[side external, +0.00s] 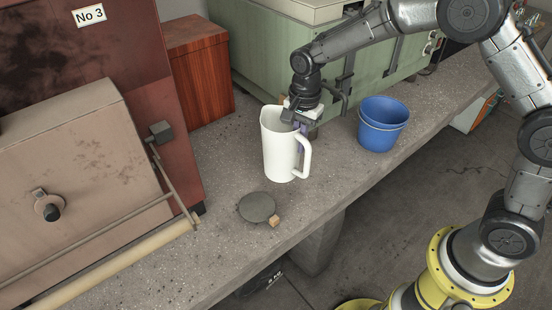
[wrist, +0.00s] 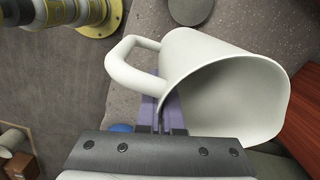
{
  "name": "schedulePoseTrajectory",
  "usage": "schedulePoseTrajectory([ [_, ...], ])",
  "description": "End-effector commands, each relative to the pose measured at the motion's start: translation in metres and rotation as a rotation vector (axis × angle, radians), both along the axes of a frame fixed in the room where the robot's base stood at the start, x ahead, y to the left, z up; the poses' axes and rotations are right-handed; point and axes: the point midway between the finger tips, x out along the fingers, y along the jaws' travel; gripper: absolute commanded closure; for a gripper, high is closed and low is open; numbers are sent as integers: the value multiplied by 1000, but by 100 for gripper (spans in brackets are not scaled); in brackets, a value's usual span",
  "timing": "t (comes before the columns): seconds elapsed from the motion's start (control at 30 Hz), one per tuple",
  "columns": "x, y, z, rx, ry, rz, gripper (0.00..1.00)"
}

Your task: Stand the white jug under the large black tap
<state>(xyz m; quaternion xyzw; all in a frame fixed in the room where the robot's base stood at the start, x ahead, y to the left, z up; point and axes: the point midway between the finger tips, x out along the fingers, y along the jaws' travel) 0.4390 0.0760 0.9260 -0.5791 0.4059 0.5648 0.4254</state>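The white jug (side external: 277,150) stands upright on the bench, its open mouth up and its handle toward the right. In the wrist view the jug (wrist: 237,75) shows its open mouth, and its handle loops to the left. My gripper (side external: 299,132) is at the jug's handle side near the rim. In the wrist view its purple fingers (wrist: 163,112) are close together against the handle's upper end, appearing shut on it; the fingertips are hidden behind the jug. A black tap-like fitting (side external: 345,88) sticks out from the green unit's front, behind my gripper.
A dark round disc (side external: 257,207) with a small wooden block (side external: 275,221) lies in front. A brown tank with a grey fitting (side external: 160,132) is at left. A wooden box (side external: 200,75) stands behind.

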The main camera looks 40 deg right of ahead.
Motion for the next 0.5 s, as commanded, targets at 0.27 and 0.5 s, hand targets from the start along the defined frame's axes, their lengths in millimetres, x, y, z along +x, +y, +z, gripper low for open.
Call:
schedulePoseTrajectory([
  [0.27, 44, 7, -43, 0, 1, 0, 100],
  [0.5, 59, 10, -60, 1, -2, 0, 100],
])
